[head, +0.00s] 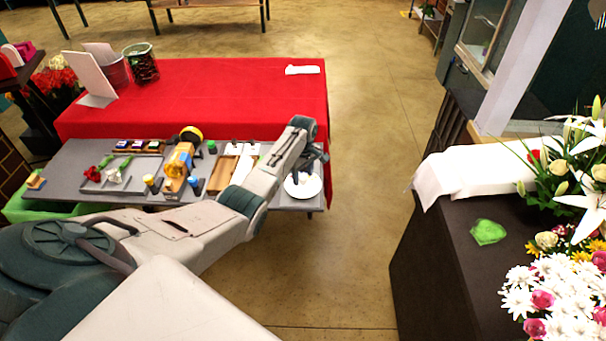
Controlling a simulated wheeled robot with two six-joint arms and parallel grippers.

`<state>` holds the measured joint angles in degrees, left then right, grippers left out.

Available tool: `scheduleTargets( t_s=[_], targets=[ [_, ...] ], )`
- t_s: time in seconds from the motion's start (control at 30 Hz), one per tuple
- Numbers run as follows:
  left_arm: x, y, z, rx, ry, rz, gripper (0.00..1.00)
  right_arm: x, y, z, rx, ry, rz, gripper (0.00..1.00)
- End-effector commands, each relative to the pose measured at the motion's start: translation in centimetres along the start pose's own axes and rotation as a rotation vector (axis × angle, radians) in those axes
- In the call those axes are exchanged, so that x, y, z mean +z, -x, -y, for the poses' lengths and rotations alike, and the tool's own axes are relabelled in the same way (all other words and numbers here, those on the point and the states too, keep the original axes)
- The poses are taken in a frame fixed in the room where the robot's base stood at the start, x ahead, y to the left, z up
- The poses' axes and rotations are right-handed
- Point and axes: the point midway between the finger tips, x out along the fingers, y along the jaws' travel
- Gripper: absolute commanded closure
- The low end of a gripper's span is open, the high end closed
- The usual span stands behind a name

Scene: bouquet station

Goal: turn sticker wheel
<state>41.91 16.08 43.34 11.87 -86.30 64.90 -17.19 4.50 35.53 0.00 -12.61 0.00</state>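A white round disc (311,190), which looks like the sticker wheel, lies at the right front corner of the grey work table. My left arm reaches across the table from the left. My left gripper (304,174) is over the disc, pointing down at its middle, and hides part of it. The fingers are small and dark here, so I cannot tell whether they are open or shut, or whether they touch the wheel. My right gripper is out of view.
The grey table (75,160) holds a tray with red and white flowers (112,176), a yellow-orange dispenser (178,164) and several small bottles. A red-covered table (230,95) stands behind. A dark counter (440,250) with bouquets is at right; open floor lies between.

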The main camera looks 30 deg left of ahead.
Motion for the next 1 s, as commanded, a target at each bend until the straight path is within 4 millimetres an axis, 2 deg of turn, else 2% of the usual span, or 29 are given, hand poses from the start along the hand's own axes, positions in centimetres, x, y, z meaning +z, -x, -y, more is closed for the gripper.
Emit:
scheduleTargets(
  t_s=[0.17,0.27,0.37,0.7,0.83,1.0],
  targets=[
    [0.0,0.1,0.0,-0.001,0.0,0.001,0.51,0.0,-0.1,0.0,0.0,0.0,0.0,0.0],
    [0.0,0.9,0.0,0.001,0.0,0.0,0.51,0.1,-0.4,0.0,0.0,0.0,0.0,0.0],
    [0.0,2.2,0.0,0.003,-0.001,-0.002,0.51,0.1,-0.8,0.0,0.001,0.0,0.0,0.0],
    [-0.1,8.8,-0.1,0.003,0.0,-0.001,0.51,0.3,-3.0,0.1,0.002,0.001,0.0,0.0],
    [0.0,10.2,0.0,0.002,0.0,0.0,0.51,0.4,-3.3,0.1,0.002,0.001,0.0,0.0],
    [0.0,10.8,0.0,0.0,0.0,0.0,0.51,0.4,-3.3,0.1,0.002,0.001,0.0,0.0]
  ],
)
